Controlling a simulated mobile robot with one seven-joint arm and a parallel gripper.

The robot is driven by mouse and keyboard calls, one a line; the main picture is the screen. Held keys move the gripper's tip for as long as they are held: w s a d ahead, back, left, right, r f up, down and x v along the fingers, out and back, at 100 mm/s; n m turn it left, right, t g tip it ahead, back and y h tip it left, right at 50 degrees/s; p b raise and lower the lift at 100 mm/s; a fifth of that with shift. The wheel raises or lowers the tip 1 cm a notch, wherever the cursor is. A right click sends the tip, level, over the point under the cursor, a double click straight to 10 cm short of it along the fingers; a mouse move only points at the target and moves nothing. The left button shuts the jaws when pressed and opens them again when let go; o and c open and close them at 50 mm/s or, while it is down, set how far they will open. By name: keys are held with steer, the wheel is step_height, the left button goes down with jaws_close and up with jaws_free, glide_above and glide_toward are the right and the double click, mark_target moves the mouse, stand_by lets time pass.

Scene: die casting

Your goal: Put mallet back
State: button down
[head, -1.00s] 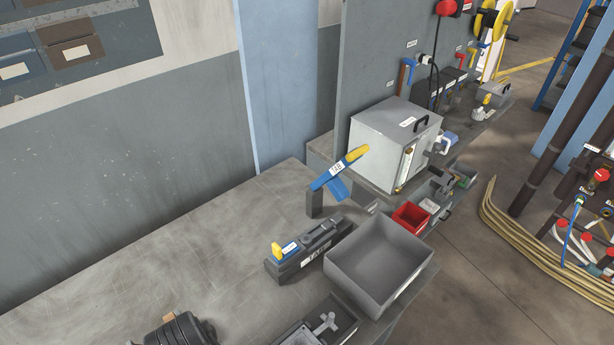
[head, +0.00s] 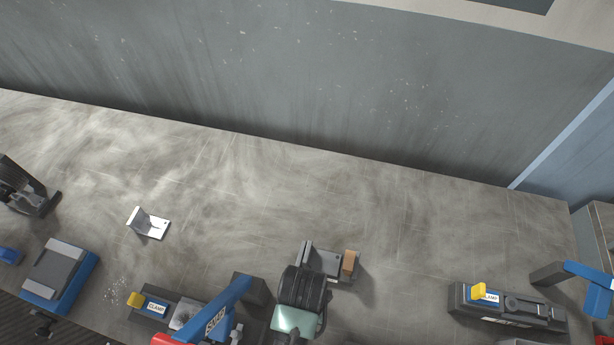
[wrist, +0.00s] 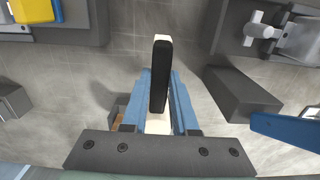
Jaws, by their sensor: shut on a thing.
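My gripper (wrist: 160,95) shows in the wrist view, with its two blue fingers shut on a slim black piece with a white tip, which I take to be the mallet (wrist: 160,62). Only this narrow part shows; the rest of the mallet cannot be made out. In the head view, a black ribbed and pale green part of my arm (head: 303,288) is at bottom centre and hides the gripper's fingers. A grey fixture (head: 322,259) with a brown block (head: 349,262) is just behind it on the bench. The mallet's resting place cannot be identified.
A clamp fixture with a blue SNAP handle (head: 228,305) stands close left of my arm. Another clamp block (head: 508,305) is at right. A metal bracket (head: 149,223) and a blue-based block (head: 60,273) are at left. The bench's back strip (head: 300,180) is clear.

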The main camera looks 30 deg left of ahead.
step_height(320, 180, down, 2)
steer(key=shift+d, duration=0.1)
steer(key=shift+f, duration=2.25)
steer(key=shift+f, duration=0.1)
steer(key=c, duration=0.7)
jaws_free()
